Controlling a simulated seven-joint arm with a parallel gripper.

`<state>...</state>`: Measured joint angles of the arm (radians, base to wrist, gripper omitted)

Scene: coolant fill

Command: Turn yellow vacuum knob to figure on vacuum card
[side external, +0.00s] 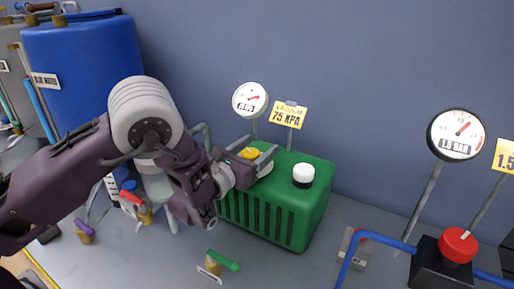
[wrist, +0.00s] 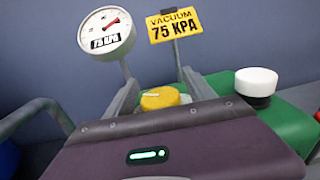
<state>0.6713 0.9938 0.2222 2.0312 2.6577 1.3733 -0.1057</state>
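The yellow vacuum knob (side external: 249,153) sits on top of the green ribbed box (side external: 300,205); it also shows in the wrist view (wrist: 160,98). My gripper (wrist: 162,92) is open, with one finger on each side of the knob and a small gap visible at each side. The knob's lower part is hidden behind my gripper body. The yellow vacuum card (wrist: 174,26) reads 75 KPA. The round white gauge (wrist: 106,33) beside it has a red needle pointing up and right, and its label also reads 75 KPA.
A white-topped black cap (side external: 303,175) stands on the box right of the knob. A blue drum (side external: 85,70) is at left. A 1.5 BAR gauge (side external: 457,135), a red knob (side external: 458,245) and blue pipe are at right. A green-handled valve (side external: 222,260) is in front.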

